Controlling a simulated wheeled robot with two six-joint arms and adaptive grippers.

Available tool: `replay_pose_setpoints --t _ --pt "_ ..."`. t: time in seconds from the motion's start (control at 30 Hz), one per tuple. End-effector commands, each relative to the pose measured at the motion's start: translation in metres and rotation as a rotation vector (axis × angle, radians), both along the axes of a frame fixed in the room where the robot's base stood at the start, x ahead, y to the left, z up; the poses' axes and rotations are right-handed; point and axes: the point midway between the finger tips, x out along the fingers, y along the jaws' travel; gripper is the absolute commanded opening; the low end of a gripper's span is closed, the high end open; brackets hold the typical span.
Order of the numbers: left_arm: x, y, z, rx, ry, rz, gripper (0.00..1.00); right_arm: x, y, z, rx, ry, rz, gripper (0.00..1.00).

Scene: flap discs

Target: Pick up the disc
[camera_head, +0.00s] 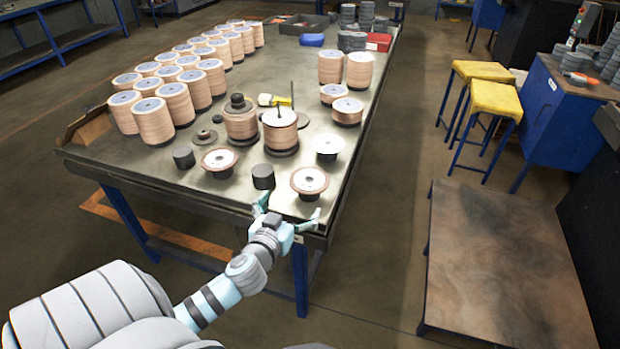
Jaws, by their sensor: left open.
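A tan disc with a pale, red-ringed centre (309,181) lies on a dark support near the table's front right corner. A similar disc (220,159) lies further left, near the front edge. My left gripper (288,207) is open and empty at the table's front edge, just in front of the nearer disc. Its fingers are spread to the left and right, apart from the disc. My right gripper is not in view.
The metal table (190,187) holds several disc stacks (152,120). Dark cylinders (263,177) stand near the front discs. Yellow stools (495,99) and a wooden platform (500,265) stand at right.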

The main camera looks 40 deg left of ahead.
Motion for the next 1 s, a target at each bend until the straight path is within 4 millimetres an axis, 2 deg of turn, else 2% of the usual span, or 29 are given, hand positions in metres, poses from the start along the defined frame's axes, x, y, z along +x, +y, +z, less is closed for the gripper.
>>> replay_pose_setpoints --t 0.1,0.2,0.37,0.53,0.63,0.8,0.87,1.0 --pt "0.031 0.01 -0.006 -0.002 -0.001 0.001 1.0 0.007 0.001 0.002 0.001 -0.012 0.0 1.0" --pt "0.053 0.017 -0.012 -0.003 0.001 0.0 1.0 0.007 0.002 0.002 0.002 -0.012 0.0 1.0" --pt "0.072 0.024 -0.016 -0.003 0.002 -0.002 1.0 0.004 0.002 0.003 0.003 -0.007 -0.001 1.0" --pt "0.103 0.033 -0.024 -0.002 0.002 -0.001 1.0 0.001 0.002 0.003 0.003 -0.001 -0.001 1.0" --pt "0.113 0.037 -0.027 -0.002 0.004 -0.002 1.0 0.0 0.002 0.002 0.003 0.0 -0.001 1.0" --pt "0.114 0.037 -0.027 -0.002 0.004 -0.003 1.0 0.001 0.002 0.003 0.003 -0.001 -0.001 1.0" --pt "0.114 0.037 -0.027 -0.002 0.004 -0.003 0.94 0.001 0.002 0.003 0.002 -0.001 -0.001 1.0" --pt "0.114 0.037 -0.027 -0.002 0.004 -0.003 0.71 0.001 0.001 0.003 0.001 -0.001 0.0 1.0"
